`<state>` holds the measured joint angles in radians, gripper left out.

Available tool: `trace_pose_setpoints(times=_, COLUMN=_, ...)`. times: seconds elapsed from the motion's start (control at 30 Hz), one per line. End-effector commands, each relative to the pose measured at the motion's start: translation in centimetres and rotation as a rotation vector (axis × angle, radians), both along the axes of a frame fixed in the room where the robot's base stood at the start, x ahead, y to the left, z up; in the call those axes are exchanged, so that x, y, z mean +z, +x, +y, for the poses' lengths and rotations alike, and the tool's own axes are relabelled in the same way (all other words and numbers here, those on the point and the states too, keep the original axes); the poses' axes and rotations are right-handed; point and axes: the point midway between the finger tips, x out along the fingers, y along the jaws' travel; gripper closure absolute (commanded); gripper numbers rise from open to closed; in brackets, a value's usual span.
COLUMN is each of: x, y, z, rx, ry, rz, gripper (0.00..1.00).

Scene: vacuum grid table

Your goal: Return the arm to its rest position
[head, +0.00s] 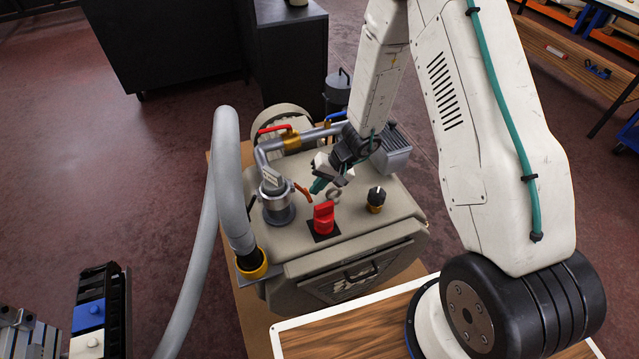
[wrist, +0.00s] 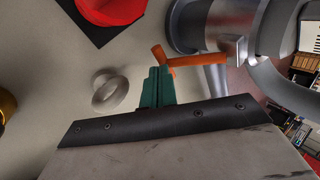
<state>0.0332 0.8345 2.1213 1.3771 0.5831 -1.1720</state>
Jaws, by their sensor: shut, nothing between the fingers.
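My arm reaches in from the right in the head view, with my gripper (head: 318,187) low over the top of the beige vacuum unit (head: 370,262). The green fingers are together with nothing between them. In the wrist view my gripper (wrist: 157,86) shows its green fingertips close to an orange lever (wrist: 168,62). The orange lever also shows in the head view (head: 302,192). I cannot tell whether the fingers touch it.
A red knob (head: 323,215), a black knob (head: 376,197) and a metal ring (wrist: 110,90) sit on the unit's top. A metal fitting (head: 276,203) stands left of my gripper. A red-handled valve (head: 274,129) is behind. A thick grey hose (head: 228,170) rises at the left.

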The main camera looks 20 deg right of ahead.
Motion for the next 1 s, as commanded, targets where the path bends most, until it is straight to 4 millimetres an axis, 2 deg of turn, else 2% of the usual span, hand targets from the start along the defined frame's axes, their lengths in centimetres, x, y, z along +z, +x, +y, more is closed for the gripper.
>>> trace_pose_setpoints(times=0.4, x=5.4, y=-0.3, z=-3.5, rx=-0.002, ry=0.000, rz=-0.003, gripper=1.00)
trace_pose_setpoints(times=0.77, x=6.3, y=-0.6, z=-3.9, rx=-0.036, ry=0.013, rz=0.031, gripper=1.00)
trace_pose_setpoints(times=0.83, x=6.5, y=-1.5, z=-3.5, rx=-0.050, ry=0.033, rz=0.081, gripper=1.00)
trace_pose_setpoints(times=0.9, x=6.7, y=-3.7, z=-3.0, rx=-0.045, ry=0.055, rz=0.166, gripper=1.00)
trace_pose_setpoints(times=1.0, x=9.8, y=-6.0, z=-2.7, rx=-0.015, ry=0.060, rz=0.240, gripper=1.00)
